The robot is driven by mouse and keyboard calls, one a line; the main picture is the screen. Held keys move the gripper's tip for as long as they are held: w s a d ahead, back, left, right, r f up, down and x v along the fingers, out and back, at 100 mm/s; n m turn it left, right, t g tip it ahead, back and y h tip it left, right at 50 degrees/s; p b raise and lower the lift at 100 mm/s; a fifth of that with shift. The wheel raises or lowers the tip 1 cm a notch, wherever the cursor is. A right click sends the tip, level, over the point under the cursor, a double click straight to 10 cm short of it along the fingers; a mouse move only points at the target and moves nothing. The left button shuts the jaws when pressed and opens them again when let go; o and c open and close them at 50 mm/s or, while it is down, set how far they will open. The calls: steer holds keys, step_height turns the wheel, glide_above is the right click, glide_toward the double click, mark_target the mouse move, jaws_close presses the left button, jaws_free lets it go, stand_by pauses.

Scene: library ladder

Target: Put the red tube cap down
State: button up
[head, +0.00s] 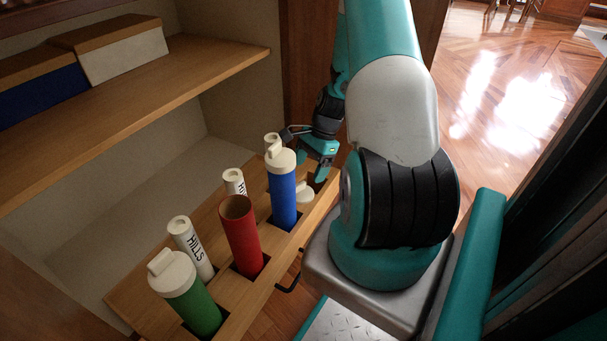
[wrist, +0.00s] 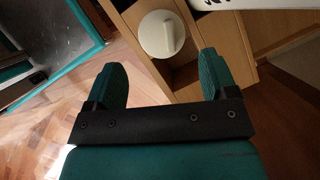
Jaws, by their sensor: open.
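The red tube (head: 240,236) stands upright in the wooden rack with its top open and no cap on it. A loose cream cap (head: 304,192) rests at the rack's far right end, beside the blue tube. In the wrist view the round cap (wrist: 153,34) with its raised grip tab lies on the wood, just beyond my fingertips. My gripper (head: 322,165) is open above the cap in the head view. In the wrist view the two teal fingers of my gripper (wrist: 162,72) are spread wide with nothing between them.
The blue tube (head: 283,200) and green tube (head: 195,305) stand in the rack, both with cream caps. White HILLS rolls (head: 190,248) stand behind. A shelf (head: 150,100) with boxes (head: 110,50) is above left. A dark handle (head: 288,284) sticks out from the rack's front.

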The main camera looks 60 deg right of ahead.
steer(key=p+v, duration=0.1)
steer(key=v, duration=0.4)
steer(key=shift+p, duration=0.4)
